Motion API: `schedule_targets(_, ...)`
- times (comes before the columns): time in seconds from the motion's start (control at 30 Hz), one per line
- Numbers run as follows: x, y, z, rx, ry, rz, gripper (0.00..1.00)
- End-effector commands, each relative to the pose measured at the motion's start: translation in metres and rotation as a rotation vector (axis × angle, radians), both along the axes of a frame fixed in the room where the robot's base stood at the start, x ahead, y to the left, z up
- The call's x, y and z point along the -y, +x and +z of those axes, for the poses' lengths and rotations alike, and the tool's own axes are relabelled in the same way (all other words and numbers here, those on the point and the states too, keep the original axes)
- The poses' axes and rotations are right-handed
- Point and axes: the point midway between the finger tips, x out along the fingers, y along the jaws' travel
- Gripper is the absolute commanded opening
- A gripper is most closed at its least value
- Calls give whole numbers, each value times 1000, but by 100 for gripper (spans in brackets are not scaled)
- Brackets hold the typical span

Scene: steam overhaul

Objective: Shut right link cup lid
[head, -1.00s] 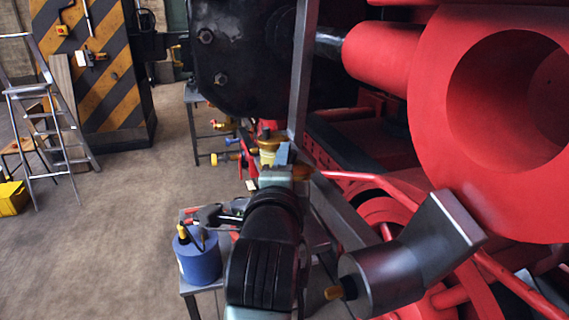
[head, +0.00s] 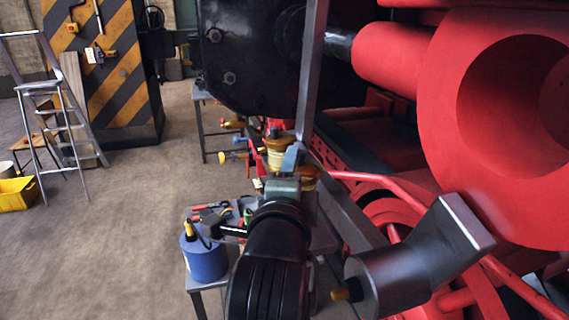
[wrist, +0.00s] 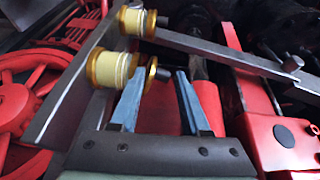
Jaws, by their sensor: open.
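Two cream cups with brass rims sit side by side on a grey bar in the wrist view. I cannot tell whether this lid is seated. In the head view, my gripper (head: 291,160) is beside one cream cup (head: 279,152) and covers part of the other.
A grey cylinder (head: 388,280) with a square plate stands to the right of my arm. A grey upright bar (head: 313,70) is just beyond my gripper. Red engine parts fill the right. A blue can (head: 204,260) stands on a small table at left.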

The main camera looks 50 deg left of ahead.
Motion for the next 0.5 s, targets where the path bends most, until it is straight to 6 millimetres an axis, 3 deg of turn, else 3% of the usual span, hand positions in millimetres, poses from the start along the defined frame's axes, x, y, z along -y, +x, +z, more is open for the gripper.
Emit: schedule_targets(0.5, 26, -26, 3, -5, -5, 1, 60)
